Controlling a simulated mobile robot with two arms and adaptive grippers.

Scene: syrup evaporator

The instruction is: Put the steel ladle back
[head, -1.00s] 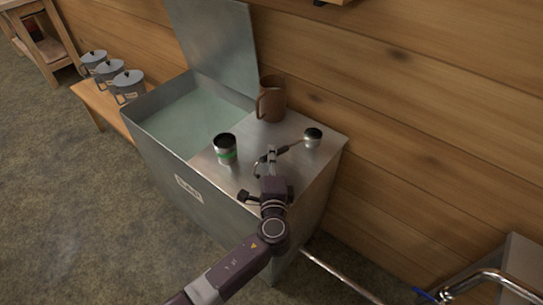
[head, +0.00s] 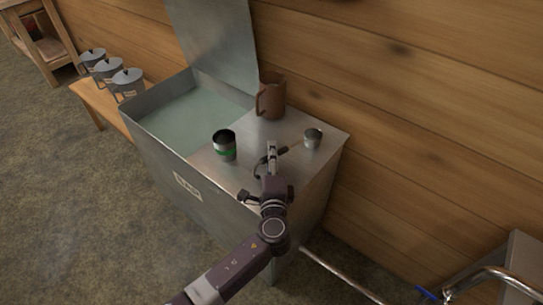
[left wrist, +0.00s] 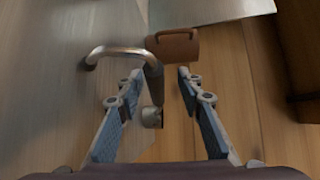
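The steel ladle shows in the head view with its small steel cup (head: 313,139) at the right of the metal top and its handle running left to my left gripper (head: 272,146). In the left wrist view the ladle's curved steel hook (left wrist: 118,51) points left. A dark part of its handle (left wrist: 153,84) lies between the fingers of my left gripper (left wrist: 159,74). The fingers look apart, with a visible gap on the right side of the handle. The gripper hides part of the handle in the head view. My right gripper is out of view.
A metal tank (head: 150,140) with a raised lid (head: 215,45) holds pale liquid. A brown jug (head: 272,98) and a green-banded steel cup (head: 224,146) stand on its top. Several lidded pots (head: 127,82) stand on a bench. A wooden wall (head: 420,110) rises behind.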

